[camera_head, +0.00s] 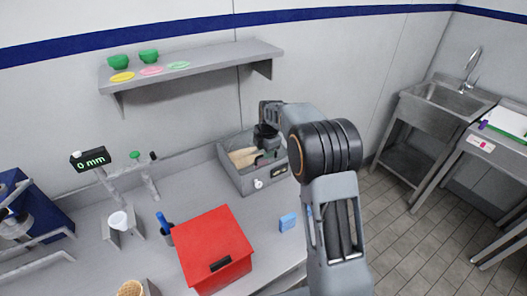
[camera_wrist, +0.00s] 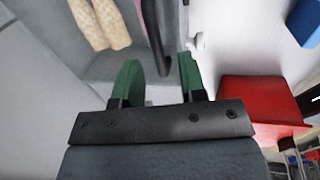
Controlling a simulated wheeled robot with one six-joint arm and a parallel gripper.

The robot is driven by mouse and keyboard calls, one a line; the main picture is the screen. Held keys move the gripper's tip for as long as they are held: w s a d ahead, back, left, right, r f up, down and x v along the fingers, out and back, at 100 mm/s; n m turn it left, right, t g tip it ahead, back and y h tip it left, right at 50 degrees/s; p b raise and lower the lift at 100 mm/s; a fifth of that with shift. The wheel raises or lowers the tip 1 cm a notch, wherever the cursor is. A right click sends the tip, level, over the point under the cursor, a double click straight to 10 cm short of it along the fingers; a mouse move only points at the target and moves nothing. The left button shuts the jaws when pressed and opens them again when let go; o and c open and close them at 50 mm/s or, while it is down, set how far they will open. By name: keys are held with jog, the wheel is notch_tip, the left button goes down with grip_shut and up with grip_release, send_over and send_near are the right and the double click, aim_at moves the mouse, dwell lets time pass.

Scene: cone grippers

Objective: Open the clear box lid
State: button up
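The grey box (camera_head: 232,171) stands at the back of the counter, with pale cones (camera_head: 243,157) inside. The cones also show at the top left of the wrist view (camera_wrist: 98,22). I cannot clearly make out a clear lid. My gripper (camera_head: 267,140) is over the box's back right part, pointing down. In the wrist view, its green fingers (camera_wrist: 158,75) are apart. A dark curved bar (camera_wrist: 156,35) reaches down toward the gap between them; I cannot tell whether it touches either finger. The fingertips are hidden in the head view.
A red box (camera_head: 213,244) and a small blue block (camera_head: 289,222) stand in front on the counter. A shelf (camera_head: 195,66) with green bowls and coloured discs hangs above. A cup stand (camera_head: 122,229) is to the left. A sink (camera_head: 440,105) stands at the right.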

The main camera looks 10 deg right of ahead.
jog(key=shift+w+f, duration=0.15)
jog(key=shift+f, duration=0.65)
jog(key=shift+c, duration=0.4)
grip_shut()
